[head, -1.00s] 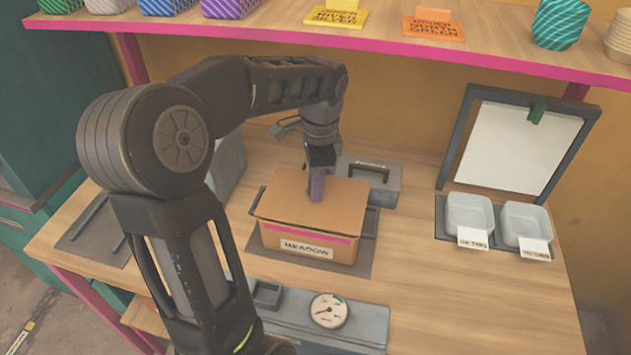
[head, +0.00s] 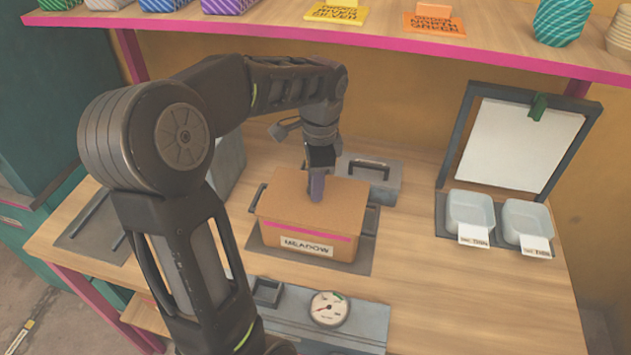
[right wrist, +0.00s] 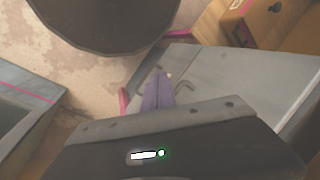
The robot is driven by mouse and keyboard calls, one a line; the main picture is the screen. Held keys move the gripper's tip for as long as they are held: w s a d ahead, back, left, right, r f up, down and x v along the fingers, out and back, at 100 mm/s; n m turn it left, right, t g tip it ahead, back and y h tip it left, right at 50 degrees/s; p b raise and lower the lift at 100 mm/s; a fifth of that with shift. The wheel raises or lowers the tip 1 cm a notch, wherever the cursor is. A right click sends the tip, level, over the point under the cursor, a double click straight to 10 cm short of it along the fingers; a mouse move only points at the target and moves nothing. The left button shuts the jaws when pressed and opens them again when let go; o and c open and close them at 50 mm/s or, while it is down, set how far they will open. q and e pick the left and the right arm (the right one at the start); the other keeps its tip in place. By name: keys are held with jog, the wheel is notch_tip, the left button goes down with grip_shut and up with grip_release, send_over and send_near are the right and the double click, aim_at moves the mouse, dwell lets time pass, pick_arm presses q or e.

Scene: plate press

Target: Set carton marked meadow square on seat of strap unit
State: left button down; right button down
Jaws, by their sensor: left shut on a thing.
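The brown carton (head: 345,205) has a pink stripe and a label reading MEADOW on its front. It stands upright on a dark flat plate (head: 352,268) with dark handle-like bars at its left and right sides. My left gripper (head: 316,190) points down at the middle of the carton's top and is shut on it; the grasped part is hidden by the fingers. My right gripper (right wrist: 158,90) shows in the right wrist view with its purple fingers together and nothing visible between them. I cannot tell for certain which fixture is the strap unit.
A grey unit with a round gauge (head: 329,308) stands in front of the carton. A grey box with a handle (head: 385,185) is behind it. Two pale trays (head: 470,212) and a clipboard (head: 525,145) are at right. A pink-edged shelf (head: 400,45) overhangs the back.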

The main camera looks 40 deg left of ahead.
pick_arm(q)
jog(key=shift+f, duration=0.1)
dwell(0.5)
jog(key=c, duration=1)
grip_release()
jog(key=shift+o, duration=0.3)
jog(key=o, duration=0.4)
jog(key=shift+o, duration=0.2)
jog(key=shift+r+p, duration=2.95)
jog(key=shift+r, duration=0.6)
